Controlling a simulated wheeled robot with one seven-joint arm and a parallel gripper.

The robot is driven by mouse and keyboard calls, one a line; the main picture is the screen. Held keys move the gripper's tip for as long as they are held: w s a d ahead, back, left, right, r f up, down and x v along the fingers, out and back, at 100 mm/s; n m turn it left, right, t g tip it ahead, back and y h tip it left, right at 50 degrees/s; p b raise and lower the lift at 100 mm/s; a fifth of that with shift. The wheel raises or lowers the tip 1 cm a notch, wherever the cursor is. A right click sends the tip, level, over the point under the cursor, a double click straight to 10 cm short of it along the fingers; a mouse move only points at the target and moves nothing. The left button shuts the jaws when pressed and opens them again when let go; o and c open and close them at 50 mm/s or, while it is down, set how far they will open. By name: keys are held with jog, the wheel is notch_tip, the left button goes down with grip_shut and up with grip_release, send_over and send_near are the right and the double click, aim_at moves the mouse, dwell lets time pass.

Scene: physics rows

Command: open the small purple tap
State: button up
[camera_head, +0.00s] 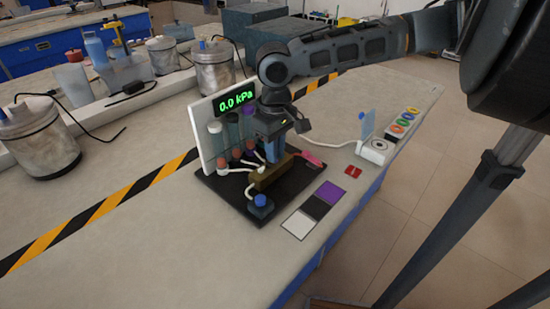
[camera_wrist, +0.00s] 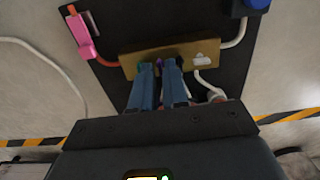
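A brass manifold block (camera_head: 272,171) sits on a black base board (camera_head: 228,191); the manifold also shows in the wrist view (camera_wrist: 128,62). In the wrist view a small purple tap (camera_wrist: 159,62) shows at the block, between my fingertips and partly hidden by them. A bit of green shows at the left fingertip, and a white tap (camera_wrist: 203,60) stands to the right. My gripper (camera_wrist: 159,68) points down at the block, its two blue fingers a narrow gap apart. I cannot tell whether they touch the purple tap. In the head view my gripper hides the taps.
The display (camera_head: 235,101) reads 0.0 kPa on a white panel behind several capped tubes. A pink part (camera_head: 312,160) and a blue-topped part (camera_head: 260,201) flank the block. White hoses run close by.

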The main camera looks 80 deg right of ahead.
jog(key=shift+f, duration=0.6)
jog(key=shift+r+p, duration=0.35)
dwell(0.5)
grip_shut()
